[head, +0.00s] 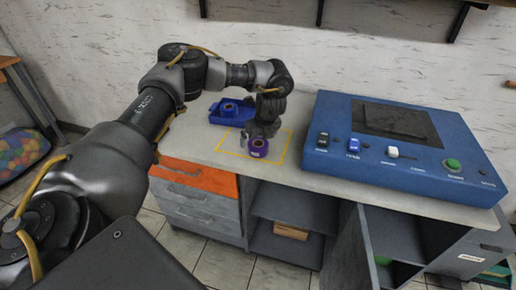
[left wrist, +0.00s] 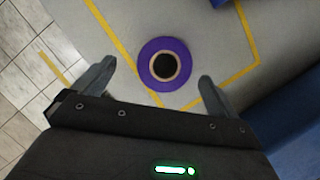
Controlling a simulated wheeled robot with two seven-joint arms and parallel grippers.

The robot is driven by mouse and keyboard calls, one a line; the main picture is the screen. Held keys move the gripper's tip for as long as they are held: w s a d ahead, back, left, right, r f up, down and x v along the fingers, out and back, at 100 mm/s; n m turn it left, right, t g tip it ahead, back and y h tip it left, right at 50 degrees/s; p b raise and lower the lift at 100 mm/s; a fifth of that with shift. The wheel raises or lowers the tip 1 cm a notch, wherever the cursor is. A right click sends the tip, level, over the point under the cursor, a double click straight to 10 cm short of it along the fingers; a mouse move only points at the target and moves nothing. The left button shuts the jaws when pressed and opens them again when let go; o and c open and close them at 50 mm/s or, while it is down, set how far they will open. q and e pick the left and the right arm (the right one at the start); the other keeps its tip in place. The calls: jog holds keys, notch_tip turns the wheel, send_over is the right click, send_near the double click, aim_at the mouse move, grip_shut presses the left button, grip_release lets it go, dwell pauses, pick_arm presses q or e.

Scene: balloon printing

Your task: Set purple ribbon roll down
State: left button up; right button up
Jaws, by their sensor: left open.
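The purple ribbon roll (head: 258,147) stands on the counter inside the yellow outlined area, near the counter's front edge. In the left wrist view the roll (left wrist: 164,64) shows from above as a purple ring with a dark round hole, inside the yellow lines. My left gripper (head: 262,132) is right above and beside the roll in the head view. In the left wrist view its two fingers (left wrist: 154,80) are spread wide, one on each side of the roll, with gaps between. My right gripper is not in view.
A blue tray (head: 216,117) with a round blue piece lies behind and left of the roll. A large blue control panel (head: 400,145) with switches fills the right of the counter (head: 330,184). An orange-topped drawer (head: 196,176) sits below the counter's front edge.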

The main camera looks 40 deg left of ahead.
aim_at(258, 141)
pick_arm(q)
jog(key=shift+w+d+p+x, duration=0.15)
jog(key=shift+p+x, duration=0.15)
jog(key=shift+x, duration=0.85)
jog(key=shift+w+d+p+x, duration=0.15)
jog(key=shift+p+x, duration=0.1)
jog(key=shift+x, duration=0.9)
jog(key=shift+w+a+f, duration=0.1)
jog(key=shift+f, duration=0.15)
jog(key=c, duration=1.2)
jog(key=shift+r, duration=0.65)
jog(key=s+d+r, duration=0.3)
jog(key=s+r, duration=0.1)
jog(key=r, duration=0.4)
jog(key=s+d+r+n+g+h, duration=0.1)
jog(key=s+d+r+n+g, duration=0.1)
jog(key=s+d+n, duration=0.3)
jog(key=s+d+r+n+g+h, duration=0.1)
jog(key=s+d+n, duration=0.4)
jog(key=n, duration=0.5)
jog(key=s+d+r+n+g+h, duration=0.2)
jog(key=s+d+r+n+g, duration=0.1)
jog(key=s+d+n, duration=0.3)
jog(key=shift+d+n, duration=1.1)
jog(key=shift+d, duration=0.1)
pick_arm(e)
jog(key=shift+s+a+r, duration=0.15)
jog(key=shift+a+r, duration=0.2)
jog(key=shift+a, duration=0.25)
